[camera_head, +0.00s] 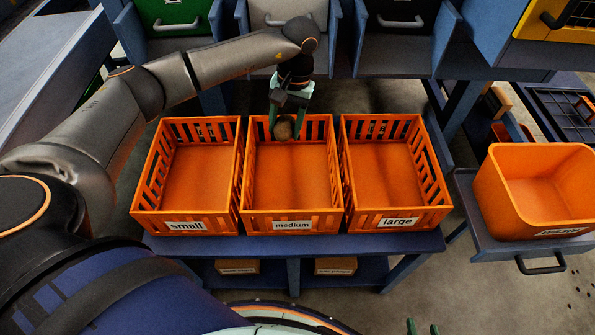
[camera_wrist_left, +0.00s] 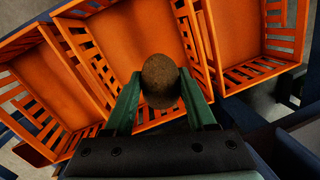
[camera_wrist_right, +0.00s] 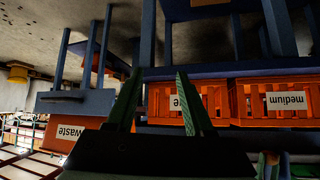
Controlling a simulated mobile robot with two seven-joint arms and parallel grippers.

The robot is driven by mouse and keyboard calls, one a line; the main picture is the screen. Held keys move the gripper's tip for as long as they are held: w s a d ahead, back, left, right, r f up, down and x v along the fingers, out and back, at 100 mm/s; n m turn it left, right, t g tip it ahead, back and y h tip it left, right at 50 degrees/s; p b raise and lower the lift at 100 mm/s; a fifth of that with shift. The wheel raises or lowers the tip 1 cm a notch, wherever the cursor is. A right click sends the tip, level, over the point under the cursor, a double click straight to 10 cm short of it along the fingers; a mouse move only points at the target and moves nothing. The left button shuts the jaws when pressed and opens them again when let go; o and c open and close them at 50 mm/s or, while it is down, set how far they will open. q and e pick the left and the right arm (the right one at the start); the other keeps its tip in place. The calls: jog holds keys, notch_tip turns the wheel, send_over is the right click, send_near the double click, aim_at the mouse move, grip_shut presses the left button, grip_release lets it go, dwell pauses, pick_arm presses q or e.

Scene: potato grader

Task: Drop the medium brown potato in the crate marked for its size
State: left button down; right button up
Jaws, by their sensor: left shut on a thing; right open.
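The brown potato (camera_head: 284,128) is between the fingers of my left gripper (camera_head: 291,118), at the far end of the crate labelled medium (camera_head: 292,225). In the left wrist view the left gripper (camera_wrist_left: 160,95) is shut on the potato (camera_wrist_left: 160,80), with the orange crate floor (camera_wrist_left: 130,40) behind it. The crates labelled small (camera_head: 186,226) and large (camera_head: 398,222) stand on either side, and all three look empty. My right gripper (camera_wrist_right: 160,95) is open and empty in the right wrist view, facing the large crate (camera_wrist_right: 180,102) and the medium crate (camera_wrist_right: 286,101) fronts.
An orange waste bin (camera_head: 540,190) stands at the right on a blue shelf. The crates sit on a blue table (camera_head: 300,243). Several drawers, green (camera_head: 172,15), grey and black, line the back. Two small boxes lie on the lower shelf.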

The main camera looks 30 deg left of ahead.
pick_arm(q)
jog(key=shift+a+f+b, duration=0.2)
jog(key=shift+f+b, duration=0.1)
jog(key=shift+f, duration=0.25)
notch_tip(320, 180, down, 5)
jog(key=b, duration=0.3)
pick_arm(e)
jog(key=shift+w+a+f+y, duration=0.15)
jog(key=shift+w+a+f, duration=0.25)
jog(key=shift+a, duration=0.2)
jog(key=shift+w+a+f+y, duration=0.15)
jog(key=shift+w+a+f, duration=0.2)
jog(key=shift+a, duration=0.25)
pick_arm(q)
jog(key=shift+c, duration=0.7)
grip_release()
jog(key=shift+d, duration=0.1)
pick_arm(e)
jog(key=shift+d, duration=0.1)
pick_arm(q)
jog(key=r, duration=0.4)
jog(key=w+d+r, duration=0.1)
jog(key=r, duration=0.7)
jog(key=shift+w+d+r, duration=0.15)
jog(key=shift+w, duration=0.15)
pick_arm(e)
jog(key=shift+f, duration=0.1)
